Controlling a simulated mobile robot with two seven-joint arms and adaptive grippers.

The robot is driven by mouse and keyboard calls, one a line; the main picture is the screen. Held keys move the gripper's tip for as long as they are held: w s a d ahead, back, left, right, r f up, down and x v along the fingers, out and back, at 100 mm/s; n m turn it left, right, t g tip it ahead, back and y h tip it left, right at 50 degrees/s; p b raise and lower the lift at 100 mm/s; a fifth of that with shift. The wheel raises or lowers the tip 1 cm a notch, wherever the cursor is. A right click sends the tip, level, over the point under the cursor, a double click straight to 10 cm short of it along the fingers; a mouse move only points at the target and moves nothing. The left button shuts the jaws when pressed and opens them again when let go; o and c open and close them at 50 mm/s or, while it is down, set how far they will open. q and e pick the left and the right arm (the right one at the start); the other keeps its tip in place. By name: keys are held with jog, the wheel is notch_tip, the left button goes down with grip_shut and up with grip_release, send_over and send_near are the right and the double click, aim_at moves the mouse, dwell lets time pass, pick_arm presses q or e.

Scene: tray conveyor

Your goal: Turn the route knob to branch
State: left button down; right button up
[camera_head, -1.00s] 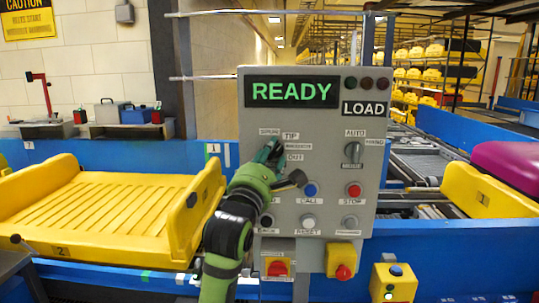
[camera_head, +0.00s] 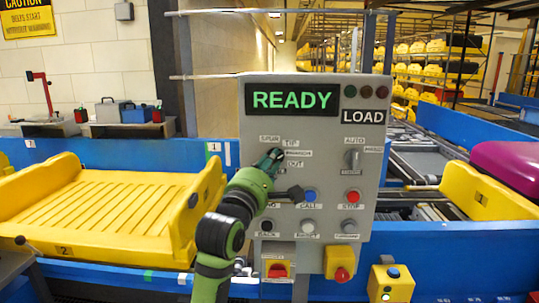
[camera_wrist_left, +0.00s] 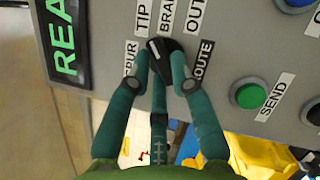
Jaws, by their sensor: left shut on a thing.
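The route knob (camera_wrist_left: 172,52) is black with a white mark. It sits on the grey control panel (camera_head: 350,230), among the labels SPUR, TIP, BRANCH (camera_wrist_left: 168,16), OUT and ROUTE. In the left wrist view its white mark faces the SPUR and TIP side; I cannot tell the exact setting. My left gripper (camera_head: 271,158) is at the panel's left side and hides most of the knob in the head view. In the left wrist view its teal fingers (camera_wrist_left: 165,80) are shut on the knob, one on each side. My right gripper is not in view.
The panel display (camera_head: 291,99) reads READY, with LOAD (camera_head: 363,117) beside it. Below the knob are a CALL button (camera_head: 310,195) and a red STOP button (camera_head: 352,196). A yellow tray (camera_head: 100,215) lies on the left conveyor. A magenta object (camera_head: 507,165) is at right.

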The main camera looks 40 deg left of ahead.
pick_arm(q)
jog(key=shift+r+m+g+h+p, duration=0.2)
jog(key=shift+m+g+h+p, duration=0.2)
jog(key=shift+m+p, duration=1)
jog(key=shift+r+m+g+h+p, duration=0.15)
jog(key=shift+m+g+h+p, duration=0.2)
jog(key=shift+m+p, duration=1.05)
jog(key=c, duration=1.1)
grip_release()
jog(key=shift+f, duration=0.1)
jog(key=s+d, duration=0.1)
jog(key=s, duration=0.6)
jog(key=shift+s+d+f, duration=0.15)
jog(key=shift+f, duration=0.1)
